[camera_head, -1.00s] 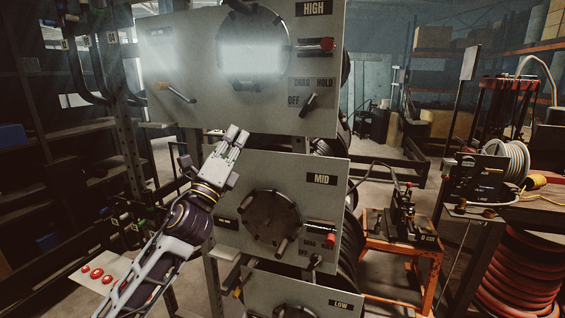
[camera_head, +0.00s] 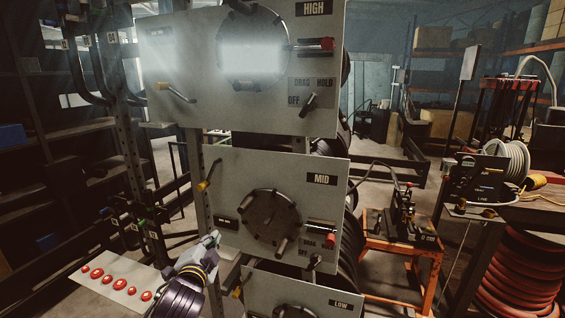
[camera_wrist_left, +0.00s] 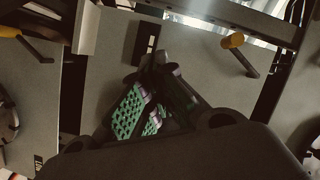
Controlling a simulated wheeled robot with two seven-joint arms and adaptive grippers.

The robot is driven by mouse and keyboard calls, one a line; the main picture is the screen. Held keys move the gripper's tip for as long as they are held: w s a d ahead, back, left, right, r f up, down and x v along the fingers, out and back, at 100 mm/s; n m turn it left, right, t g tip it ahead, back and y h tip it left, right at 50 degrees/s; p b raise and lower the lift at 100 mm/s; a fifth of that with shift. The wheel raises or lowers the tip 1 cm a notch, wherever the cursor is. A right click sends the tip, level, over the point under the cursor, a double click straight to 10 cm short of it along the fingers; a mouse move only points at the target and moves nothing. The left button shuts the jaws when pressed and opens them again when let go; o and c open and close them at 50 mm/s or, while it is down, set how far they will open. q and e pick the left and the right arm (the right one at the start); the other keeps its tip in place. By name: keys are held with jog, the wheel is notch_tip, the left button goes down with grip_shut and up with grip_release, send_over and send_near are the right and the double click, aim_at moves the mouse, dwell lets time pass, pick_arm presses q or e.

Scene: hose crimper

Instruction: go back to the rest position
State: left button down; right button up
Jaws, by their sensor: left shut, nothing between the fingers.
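My left gripper (camera_head: 212,240) is low in the head view, in front of the lower left edge of the MID panel (camera_head: 235,185). In the left wrist view, its fingers (camera_wrist_left: 152,75) with green pads come together at the tips, shut with nothing between them. Grey panel faces and two yellow-tipped levers, one at the right (camera_wrist_left: 232,41), show beyond the fingers. I cannot tell whether the gripper touches the panel. My right gripper is not in view.
The HIGH panel (camera_head: 200,60) stands above and the LOW panel (camera_head: 262,285) below. A plate with several red buttons (camera_head: 121,283) lies beside my left arm. An orange stand (camera_head: 430,262) with a machine and a red hose coil (camera_head: 520,275) are at the right.

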pick_arm(q)
jog(key=s+a+f+n+g, duration=0.2)
jog(key=s+f+n+g, duration=0.45)
jog(key=s+f, duration=0.85)
jog(key=s+f+n+g+h, duration=0.1)
jog(key=s+f+n+g, duration=0.2)
jog(key=s+f+g, duration=0.6)
jog(key=s+f+t, duration=0.1)
jog(key=s+f, duration=0.2)
jog(key=f, duration=1.4)
jog(key=s+f+t, duration=0.1)
jog(key=s+f, duration=0.3)
jog(key=f, duration=1.3)
jog(key=s+a+f+g, duration=0.1)
jog(key=s+a+f, duration=0.2)
jog(key=s+f, duration=0.7)
jog(key=s+a+f, duration=0.3)
jog(key=s+f, duration=0.7)
jog(key=s, duration=0.1)
jog(key=shift+s+a+g, duration=0.2)
jog(key=shift+a+g, duration=0.05)
jog(key=shift+g, duration=0.1)
jog(key=shift+f, duration=0.1)
